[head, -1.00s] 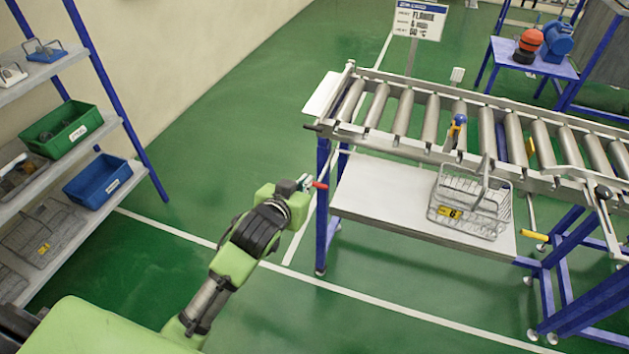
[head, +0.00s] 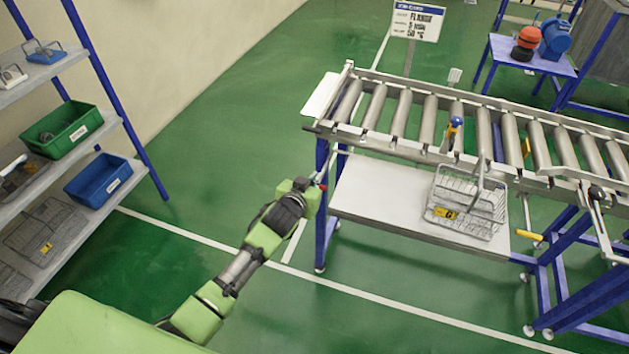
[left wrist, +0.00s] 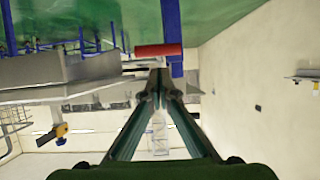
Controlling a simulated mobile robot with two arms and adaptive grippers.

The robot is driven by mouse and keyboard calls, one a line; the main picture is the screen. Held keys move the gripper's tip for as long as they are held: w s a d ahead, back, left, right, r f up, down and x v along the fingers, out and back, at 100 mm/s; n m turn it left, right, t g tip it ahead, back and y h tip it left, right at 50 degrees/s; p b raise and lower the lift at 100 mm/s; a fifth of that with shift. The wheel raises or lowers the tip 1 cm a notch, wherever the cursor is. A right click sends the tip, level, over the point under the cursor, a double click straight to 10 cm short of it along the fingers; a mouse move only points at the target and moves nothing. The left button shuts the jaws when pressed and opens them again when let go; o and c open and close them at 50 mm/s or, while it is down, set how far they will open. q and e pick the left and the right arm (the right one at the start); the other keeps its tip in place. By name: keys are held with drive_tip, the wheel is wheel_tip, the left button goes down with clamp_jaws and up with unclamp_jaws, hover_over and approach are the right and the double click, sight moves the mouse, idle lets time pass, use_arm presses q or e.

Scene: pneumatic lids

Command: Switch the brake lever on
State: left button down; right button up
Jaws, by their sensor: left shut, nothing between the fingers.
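My left gripper (head: 312,180) is at the left end of the roller conveyor (head: 330,131), low beside its blue leg. Its fingers are shut and empty; they also show in the left wrist view (left wrist: 160,80). A red handle (head: 323,187) is just past the fingertips, mostly hidden in the head view. In the left wrist view the red handle (left wrist: 158,50) lies crosswise right beyond the tips; I cannot tell whether they touch. A blue and yellow lever (head: 453,132) stands on the conveyor's near rail. None of these is labelled as the brake lever. My right gripper is not in view.
A wire basket (head: 465,205) is over the white lower shelf (head: 375,194). A yellow-ended bar (head: 529,235) and a black-knobbed lever (head: 597,194) are at the right. A shelf rack with bins (head: 97,181) stands left. Green floor between is open.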

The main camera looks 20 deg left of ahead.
use_arm(q)
drive_tip(key=shift+s+f, duration=0.2)
drive_tip(key=shift+f, duration=0.4)
